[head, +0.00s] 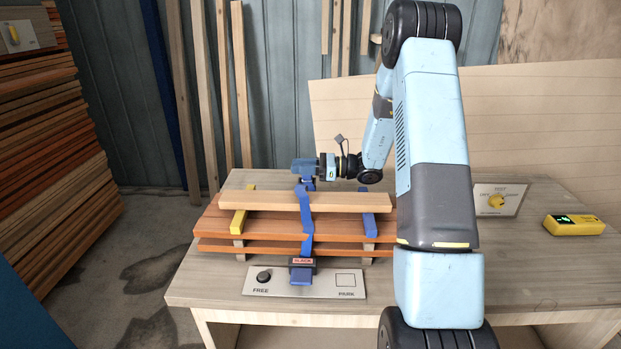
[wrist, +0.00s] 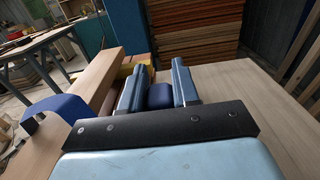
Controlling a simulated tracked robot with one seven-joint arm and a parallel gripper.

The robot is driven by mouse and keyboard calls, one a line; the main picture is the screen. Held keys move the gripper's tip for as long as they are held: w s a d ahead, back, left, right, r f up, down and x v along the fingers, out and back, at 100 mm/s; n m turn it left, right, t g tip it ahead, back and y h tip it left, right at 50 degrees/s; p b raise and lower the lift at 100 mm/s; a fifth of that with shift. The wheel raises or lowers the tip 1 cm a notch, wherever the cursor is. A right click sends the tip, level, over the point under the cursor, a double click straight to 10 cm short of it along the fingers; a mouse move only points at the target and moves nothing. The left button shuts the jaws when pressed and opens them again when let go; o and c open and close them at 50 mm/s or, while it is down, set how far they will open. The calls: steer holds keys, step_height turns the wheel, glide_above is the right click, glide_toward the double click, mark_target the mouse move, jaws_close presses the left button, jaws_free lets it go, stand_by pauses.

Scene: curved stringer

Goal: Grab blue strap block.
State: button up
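The blue strap block (head: 308,184) sits at the top of a blue strap (head: 306,218) that runs down the front of a board stack (head: 265,202). My gripper (head: 304,167) reaches in from the right, right above the block. In the wrist view, two blue-grey fingers (wrist: 157,84) stand apart, with the dark blue block (wrist: 160,96) between them. Any gap at the finger sides is very small. The strap's lower end meets a buckle labelled SLACK (head: 302,262).
A panel marked FREE and PARK (head: 315,283) lies in front. A dial panel (head: 497,200) and a yellow device (head: 573,225) are at right. Upright planks (head: 241,85) stand behind.

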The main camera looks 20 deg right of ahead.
jaws_close()
